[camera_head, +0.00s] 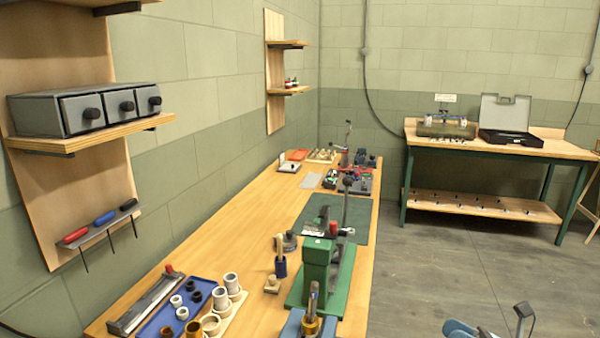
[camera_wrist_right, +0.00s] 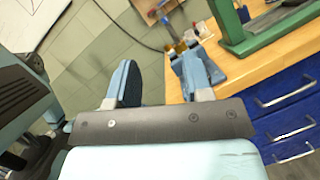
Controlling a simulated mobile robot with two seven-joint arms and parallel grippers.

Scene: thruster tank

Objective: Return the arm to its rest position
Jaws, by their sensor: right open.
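My right gripper (camera_wrist_right: 158,85) shows in the right wrist view with its two fingers spread apart. Nothing is seen between the fingers. Beyond it lie the wooden workbench (camera_wrist_right: 272,58) and a green stand (camera_wrist_right: 238,32). In the head view a light-blue part shows at the bottom right edge, off the bench; I cannot tell which part of my right arm it is. My left gripper is not in the head view.
The long workbench (camera_head: 232,225) carries a green press (camera_head: 316,268), a blue fixture with a brass part (camera_head: 311,322) and a blue tray (camera_head: 172,318) of rings. A second table (camera_head: 490,147) stands behind. The grey floor (camera_head: 440,265) between them is clear.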

